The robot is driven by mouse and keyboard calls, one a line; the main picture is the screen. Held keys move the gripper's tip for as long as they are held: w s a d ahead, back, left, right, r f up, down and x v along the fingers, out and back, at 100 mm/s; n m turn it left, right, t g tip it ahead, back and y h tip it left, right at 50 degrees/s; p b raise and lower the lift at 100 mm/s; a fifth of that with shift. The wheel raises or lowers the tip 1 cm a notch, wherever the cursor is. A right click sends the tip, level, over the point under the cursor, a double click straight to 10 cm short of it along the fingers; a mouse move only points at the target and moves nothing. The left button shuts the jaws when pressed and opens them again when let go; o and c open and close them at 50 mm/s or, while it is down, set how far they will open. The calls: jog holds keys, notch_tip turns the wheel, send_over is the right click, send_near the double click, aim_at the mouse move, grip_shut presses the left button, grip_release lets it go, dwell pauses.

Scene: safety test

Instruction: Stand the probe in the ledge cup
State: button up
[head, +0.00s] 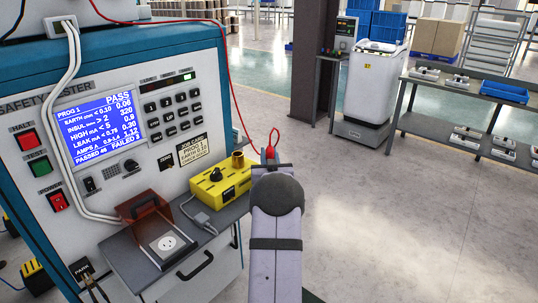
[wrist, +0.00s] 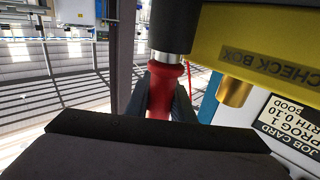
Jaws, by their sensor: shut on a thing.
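The probe has a red handle, which shows in the wrist view (wrist: 163,88) and partly in the head view (head: 270,153). My gripper (wrist: 162,98) is shut on this handle, one dark finger on each side. A silver collar and a dark cylinder (wrist: 171,25) line up with the handle's end in the wrist view. I cannot tell whether the dark cylinder is the ledge cup or part of the probe. My arm hides that spot in the head view. A red cable loops above the handle.
A yellow check box (head: 220,183) with a brass post (head: 238,160) stands close left of my gripper, on the grey ledge. The blue tester (head: 130,120) rises behind. A socket with a raised brown lid (head: 145,207) is at front left. Open floor lies right.

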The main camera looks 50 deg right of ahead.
dwell(0.3)
jog(key=o, duration=1)
jog(key=shift+f, duration=0.1)
jog(key=shift+s+a, duration=0.1)
jog(key=shift+b+v, duration=0.4)
jog(key=shift+v, duration=3.15)
